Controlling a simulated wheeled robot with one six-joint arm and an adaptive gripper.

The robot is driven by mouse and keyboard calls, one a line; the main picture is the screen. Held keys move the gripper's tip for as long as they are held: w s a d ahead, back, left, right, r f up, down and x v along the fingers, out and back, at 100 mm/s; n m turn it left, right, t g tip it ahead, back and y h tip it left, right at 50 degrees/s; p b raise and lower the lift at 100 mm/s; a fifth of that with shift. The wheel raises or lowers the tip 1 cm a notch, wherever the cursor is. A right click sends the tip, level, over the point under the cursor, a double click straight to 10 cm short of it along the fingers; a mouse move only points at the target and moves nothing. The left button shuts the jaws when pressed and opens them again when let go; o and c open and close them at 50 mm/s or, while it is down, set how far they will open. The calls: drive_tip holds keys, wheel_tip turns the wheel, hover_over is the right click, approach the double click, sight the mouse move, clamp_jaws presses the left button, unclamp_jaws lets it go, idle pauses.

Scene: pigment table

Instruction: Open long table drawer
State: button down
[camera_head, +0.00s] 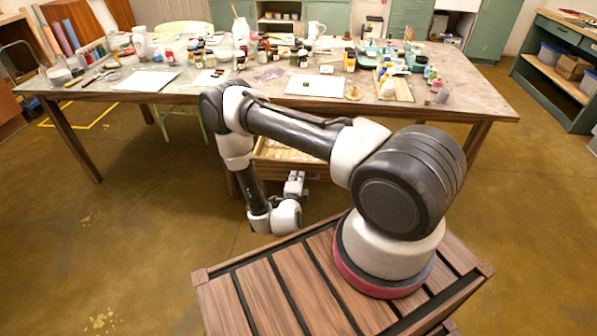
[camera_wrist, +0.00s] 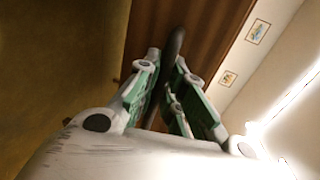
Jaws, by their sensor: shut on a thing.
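The long table (camera_head: 150,99) stands ahead in the head view, with its wooden top crowded with paint jars. Its drawer (camera_head: 272,157) sticks out from under the front edge, part open, with a pale interior showing behind my arm. My gripper (camera_head: 295,182) is low at the drawer's front; my arm hides part of the drawer. In the wrist view, my gripper's green-and-grey fingers (camera_wrist: 167,66) are closed around a dark bar-like handle (camera_wrist: 176,42). The brown wooden drawer front (camera_wrist: 210,22) lies just beyond it.
Jars, bottles, papers and a tray (camera_head: 397,88) cover the tabletop. Green cabinets (camera_head: 358,20) stand behind, and a shelf unit (camera_head: 555,60) is at the right. The floor (camera_head: 110,215) in front and to the left is clear.

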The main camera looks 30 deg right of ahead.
drive_tip(key=shift+s+a, duration=0.3)
drive_tip(key=shift+s, duration=0.1)
drive_tip(key=c, duration=1.8)
unclamp_jaws()
drive_tip(key=v, duration=1.2)
